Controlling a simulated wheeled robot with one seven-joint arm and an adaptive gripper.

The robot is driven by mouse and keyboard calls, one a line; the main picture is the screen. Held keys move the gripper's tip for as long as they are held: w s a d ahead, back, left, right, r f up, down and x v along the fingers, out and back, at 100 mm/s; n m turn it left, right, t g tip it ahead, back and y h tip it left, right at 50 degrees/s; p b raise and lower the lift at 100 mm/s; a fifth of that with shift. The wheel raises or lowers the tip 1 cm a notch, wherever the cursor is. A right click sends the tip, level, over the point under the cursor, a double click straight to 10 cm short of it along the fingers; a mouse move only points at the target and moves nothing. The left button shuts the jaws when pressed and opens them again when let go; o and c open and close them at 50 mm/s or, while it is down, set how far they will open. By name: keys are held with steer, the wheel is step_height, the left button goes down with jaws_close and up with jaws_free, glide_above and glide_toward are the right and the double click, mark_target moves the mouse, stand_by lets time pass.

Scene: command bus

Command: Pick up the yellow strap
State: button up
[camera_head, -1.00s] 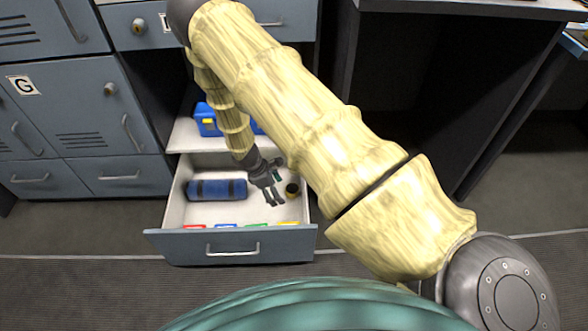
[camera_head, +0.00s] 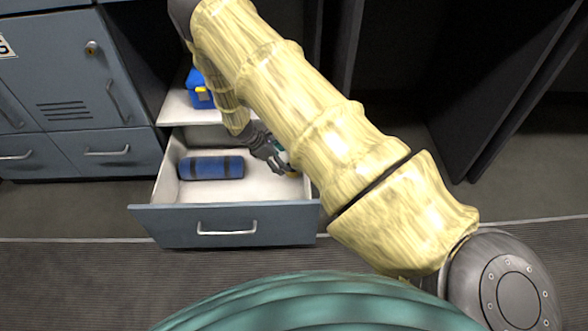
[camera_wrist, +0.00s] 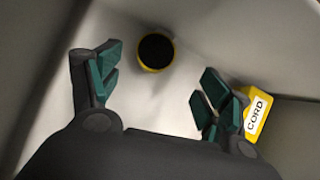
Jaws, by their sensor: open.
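A round yellow item with a black middle (camera_wrist: 155,52), which looks like the rolled yellow strap, sits in the drawer. In the wrist view it lies just beyond my gripper (camera_wrist: 160,78), between the lines of the two fingers and apart from them. My gripper is open and empty. In the head view my gripper (camera_head: 280,163) is inside the open drawer (camera_head: 230,207), at its right side. Only a little yellow shows beside the fingers there, and I cannot tell whether it is the strap.
A yellow piece labelled CORD (camera_wrist: 257,113) is close beside the right finger. A blue roll with dark bands (camera_head: 211,167) lies in the drawer's left part. A blue box (camera_head: 200,90) stands on the shelf behind. The drawer walls are close around my gripper.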

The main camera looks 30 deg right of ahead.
steer(key=shift+x, duration=1.1)
steer(key=shift+w+d+b+x, duration=0.15)
steer(key=shift+b+x, duration=0.9)
steer(key=shift+x, duration=0.25)
steer(key=shift+w+d+b+x, duration=0.1)
steer(key=shift+d+b+x, duration=0.05)
steer(key=shift+b+x, duration=1)
steer(key=shift+d+r, duration=0.1)
steer(key=shift+c, duration=0.2)
steer(key=c, duration=1.1)
